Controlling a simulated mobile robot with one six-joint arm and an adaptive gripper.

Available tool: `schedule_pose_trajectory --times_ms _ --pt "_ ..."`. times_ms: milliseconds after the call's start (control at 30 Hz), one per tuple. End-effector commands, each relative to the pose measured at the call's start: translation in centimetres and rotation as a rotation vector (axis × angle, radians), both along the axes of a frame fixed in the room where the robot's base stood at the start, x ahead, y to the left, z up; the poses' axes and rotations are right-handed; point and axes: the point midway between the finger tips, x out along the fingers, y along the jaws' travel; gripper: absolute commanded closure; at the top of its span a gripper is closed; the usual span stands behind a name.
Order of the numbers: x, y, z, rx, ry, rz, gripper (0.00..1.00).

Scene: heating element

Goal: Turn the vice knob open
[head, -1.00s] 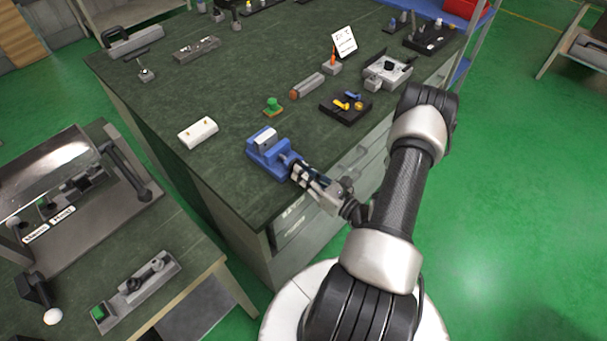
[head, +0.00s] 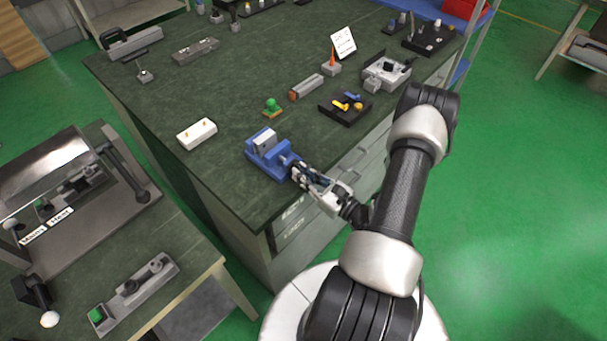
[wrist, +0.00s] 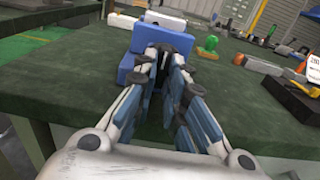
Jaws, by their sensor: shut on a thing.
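The blue vice (head: 268,155) sits on the dark green bench top near its front corner, with a pale grey block (head: 265,141) between its jaws. My gripper (head: 297,172) is at the vice's front end, where the knob is, and is shut on it. In the wrist view the vice (wrist: 160,38) stands straight ahead, and the fingers of my gripper (wrist: 165,58) close in front of it. The fingers hide the knob, so its turn angle cannot be seen.
A white block (head: 197,134), a green knob piece (head: 272,107) and a black board with yellow parts (head: 345,108) stand on the bench around the vice. Drawers (head: 292,222) are below the bench edge. A lower table (head: 178,235) is at the left.

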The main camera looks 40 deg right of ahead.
Motion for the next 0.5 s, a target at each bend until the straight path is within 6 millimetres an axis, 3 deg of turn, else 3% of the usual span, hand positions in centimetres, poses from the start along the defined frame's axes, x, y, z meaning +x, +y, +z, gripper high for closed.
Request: schedule_pose_trajectory --times_ms 133,167,500 --pt "0.00 -0.04 0.02 -0.003 0.000 0.000 1.00" --pt "0.00 -0.04 0.02 -0.003 0.000 0.000 0.88" --pt "0.01 -0.02 0.01 -0.001 0.000 0.000 0.68"
